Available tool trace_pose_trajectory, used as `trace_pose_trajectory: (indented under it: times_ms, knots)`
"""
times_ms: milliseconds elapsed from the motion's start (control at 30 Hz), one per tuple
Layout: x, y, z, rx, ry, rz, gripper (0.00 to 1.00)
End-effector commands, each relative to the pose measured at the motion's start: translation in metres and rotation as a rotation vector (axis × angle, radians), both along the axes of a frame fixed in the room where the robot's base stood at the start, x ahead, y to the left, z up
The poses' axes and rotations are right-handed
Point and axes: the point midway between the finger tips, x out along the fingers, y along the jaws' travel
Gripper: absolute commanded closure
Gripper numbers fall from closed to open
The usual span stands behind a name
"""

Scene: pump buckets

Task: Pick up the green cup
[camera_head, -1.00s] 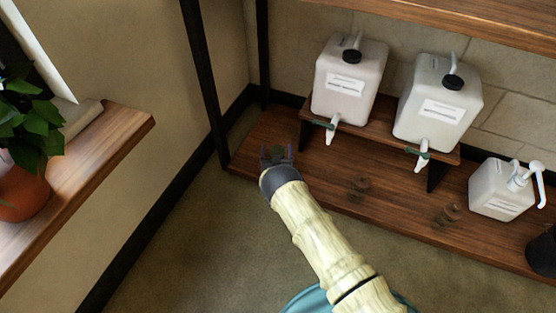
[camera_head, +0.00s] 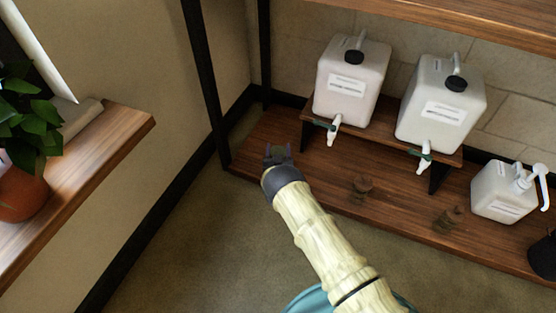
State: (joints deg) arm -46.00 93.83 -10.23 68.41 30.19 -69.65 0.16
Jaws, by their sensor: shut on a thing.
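My gripper (camera_head: 277,157) is in the head view, over the left end of the low wooden shelf. It is shut on the green cup (camera_head: 277,150), a small dark green shape between the fingers. The fingers and the wrist hide much of the cup. I cannot tell whether the cup touches the shelf or is just above it.
Two white jugs with taps (camera_head: 349,85) (camera_head: 439,105) stand on a raised wooden stand to the right. A black post (camera_head: 207,90) rises left of my gripper.

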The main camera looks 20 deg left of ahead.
Motion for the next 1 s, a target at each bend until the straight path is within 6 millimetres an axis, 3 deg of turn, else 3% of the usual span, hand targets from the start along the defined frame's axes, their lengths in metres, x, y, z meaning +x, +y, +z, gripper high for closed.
trace_pose_trajectory:
  times_ms: [267, 700, 1000]
  knots:
    - [0.001, 0.0, 0.01, 0.0, -0.001, -0.001, 0.65]
    - [0.001, 0.0, 0.081, 0.0, -0.001, -0.001, 0.65]
    - [0.0, -0.001, 0.101, 0.0, 0.0, -0.001, 0.65]
